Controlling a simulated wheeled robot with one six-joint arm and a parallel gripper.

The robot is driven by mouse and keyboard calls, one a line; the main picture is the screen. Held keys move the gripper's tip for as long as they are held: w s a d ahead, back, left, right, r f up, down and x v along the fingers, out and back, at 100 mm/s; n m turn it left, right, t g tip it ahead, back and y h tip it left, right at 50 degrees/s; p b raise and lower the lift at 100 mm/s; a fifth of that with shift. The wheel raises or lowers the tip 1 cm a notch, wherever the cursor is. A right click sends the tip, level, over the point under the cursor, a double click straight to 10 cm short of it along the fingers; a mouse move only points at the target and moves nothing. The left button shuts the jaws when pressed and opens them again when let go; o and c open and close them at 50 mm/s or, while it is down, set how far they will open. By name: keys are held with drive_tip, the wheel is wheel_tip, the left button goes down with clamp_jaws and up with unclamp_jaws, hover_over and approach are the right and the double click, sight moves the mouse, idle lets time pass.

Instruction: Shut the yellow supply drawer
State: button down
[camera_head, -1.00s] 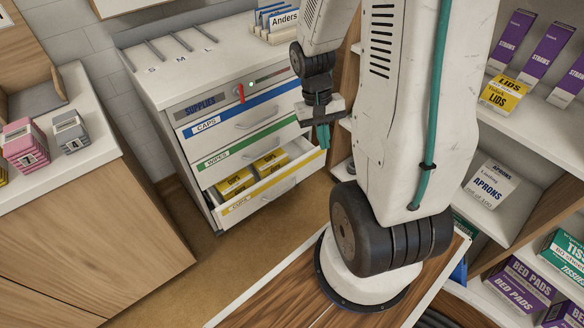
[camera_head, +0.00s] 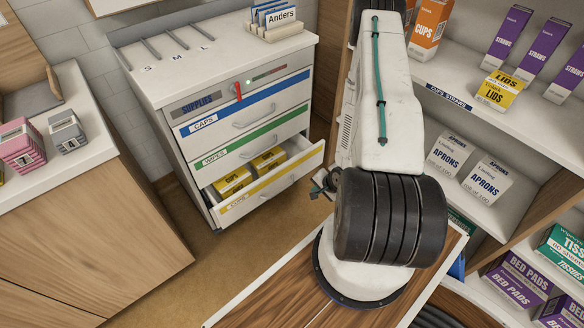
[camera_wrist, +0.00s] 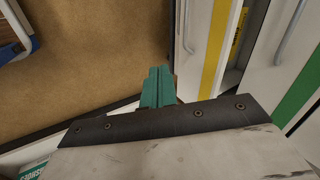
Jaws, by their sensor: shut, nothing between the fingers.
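The yellow supply drawer (camera_head: 302,166) is the bottom drawer of the white cabinet, marked by a yellow stripe. It stands pulled out, with yellow boxes (camera_head: 268,160) inside. Its yellow stripe (camera_wrist: 215,50) and handle (camera_wrist: 183,30) show in the wrist view. My gripper (camera_wrist: 158,75) has its teal fingers together and empty, over the floor just left of the drawer front there. In the head view my gripper (camera_head: 318,188) is low, to the right of the drawer's handle, mostly hidden by my arm. I cannot tell whether it touches the drawer.
The blue drawer (camera_head: 250,108) and green drawer (camera_head: 250,141) above are shut. A wooden counter (camera_head: 90,210) stands left, with bare floor (camera_head: 190,245) between. A shelf unit (camera_head: 525,125) with boxes is at the right. Card files (camera_head: 280,22) sit on the cabinet top.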

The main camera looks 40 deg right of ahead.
drive_tip(key=w+d+r+m+t, duration=0.2)
drive_tip(key=w+r+t, duration=0.1)
drive_tip(key=w+r, duration=0.15)
approach(287, 167)
wheel_tip(287, 167, down, 4)
drive_tip(key=w, duration=0.3)
drive_tip(key=shift+w+a+f+h, duration=0.15)
drive_tip(key=shift+h, duration=0.25)
drive_tip(key=shift+w, duration=0.5)
drive_tip(key=w, duration=0.8)
drive_tip(key=shift+s, duration=0.1)
